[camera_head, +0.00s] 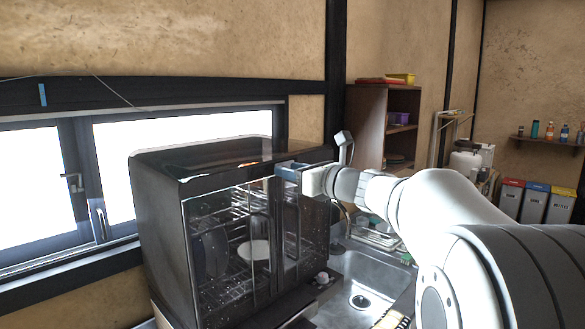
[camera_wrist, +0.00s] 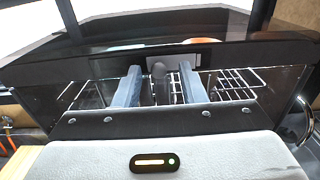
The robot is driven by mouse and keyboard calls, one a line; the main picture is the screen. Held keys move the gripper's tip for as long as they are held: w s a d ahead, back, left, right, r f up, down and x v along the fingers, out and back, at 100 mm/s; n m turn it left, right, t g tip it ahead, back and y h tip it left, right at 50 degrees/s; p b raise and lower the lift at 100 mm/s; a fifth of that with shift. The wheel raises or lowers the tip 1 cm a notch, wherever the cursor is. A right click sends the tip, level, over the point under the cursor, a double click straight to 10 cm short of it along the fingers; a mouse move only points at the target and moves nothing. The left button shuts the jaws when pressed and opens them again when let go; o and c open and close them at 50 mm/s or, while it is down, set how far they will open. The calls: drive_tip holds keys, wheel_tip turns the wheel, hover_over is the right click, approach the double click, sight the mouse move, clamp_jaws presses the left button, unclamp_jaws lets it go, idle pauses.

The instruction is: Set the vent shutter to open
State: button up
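A dark dish cabinet (camera_head: 160,215) with a clear front and wire racks inside stands left of the sink. My gripper (camera_head: 285,170) is at the upper right of its front. In the wrist view my gripper (camera_wrist: 160,68) is open, with two blue-grey fingers pointing at the cabinet. A small grey upright knob (camera_wrist: 159,84) shows between them, with a gap on each side; it looks like the vent shutter's handle. A grey plate (camera_wrist: 188,60) lies behind it on the dark front band. In the head view my gripper hides this spot. The shutter's setting cannot be told.
The steel sink (camera_head: 365,285) lies right of the cabinet, below my arm. A window (camera_head: 180,145) is behind the cabinet on the left. A brown shelf (camera_head: 375,125) stands behind my arm. Several bins (camera_head: 535,200) stand at the far right.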

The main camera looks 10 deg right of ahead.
drive_tip(key=shift+a, duration=0.1)
drive_tip(key=shift+c, duration=0.6)
clamp_jaws()
